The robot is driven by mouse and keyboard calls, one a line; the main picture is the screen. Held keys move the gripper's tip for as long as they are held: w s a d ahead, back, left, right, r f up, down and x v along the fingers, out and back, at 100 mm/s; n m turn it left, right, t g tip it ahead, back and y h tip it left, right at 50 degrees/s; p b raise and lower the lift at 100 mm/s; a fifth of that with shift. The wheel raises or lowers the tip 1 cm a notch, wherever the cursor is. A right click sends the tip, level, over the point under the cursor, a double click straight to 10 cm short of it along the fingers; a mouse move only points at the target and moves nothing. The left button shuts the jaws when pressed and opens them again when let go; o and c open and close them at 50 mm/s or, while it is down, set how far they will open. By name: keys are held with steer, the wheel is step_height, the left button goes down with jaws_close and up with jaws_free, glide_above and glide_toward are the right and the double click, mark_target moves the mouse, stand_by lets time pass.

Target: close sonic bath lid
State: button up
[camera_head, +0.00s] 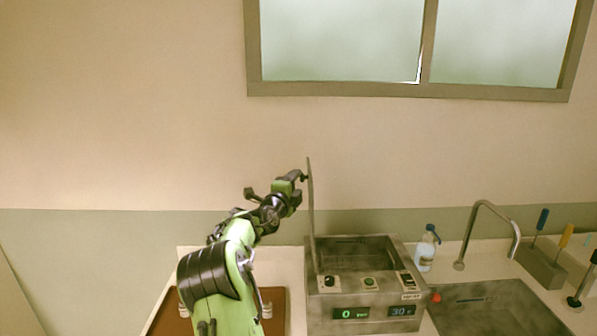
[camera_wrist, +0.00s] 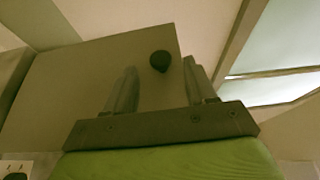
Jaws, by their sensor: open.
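The sonic bath (camera_head: 365,285) is a grey box on the counter with its basin open at the top. Its lid (camera_head: 311,215) stands upright at the bath's left edge, seen nearly edge-on. In the wrist view the lid (camera_wrist: 75,85) is a flat plate with a dark round knob (camera_wrist: 160,61). My gripper (camera_head: 303,177) is at the left face of the lid, near its top. In the wrist view my gripper (camera_wrist: 158,72) is open, with the knob between the two fingertips and a gap on each side. Whether the fingertips touch the plate I cannot tell.
A brown tray (camera_head: 278,310) lies under my arm, left of the bath. A spray bottle (camera_head: 427,248) stands right of the bath, then a tap (camera_head: 483,225), a sink (camera_head: 495,310) and a holder with tools (camera_head: 541,265). The space above the basin is clear.

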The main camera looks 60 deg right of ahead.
steer(key=d+p, duration=0.1)
steer(key=d, duration=0.2)
steer(key=shift+w+d, duration=0.15)
steer(key=shift+d, duration=0.25)
jaws_close()
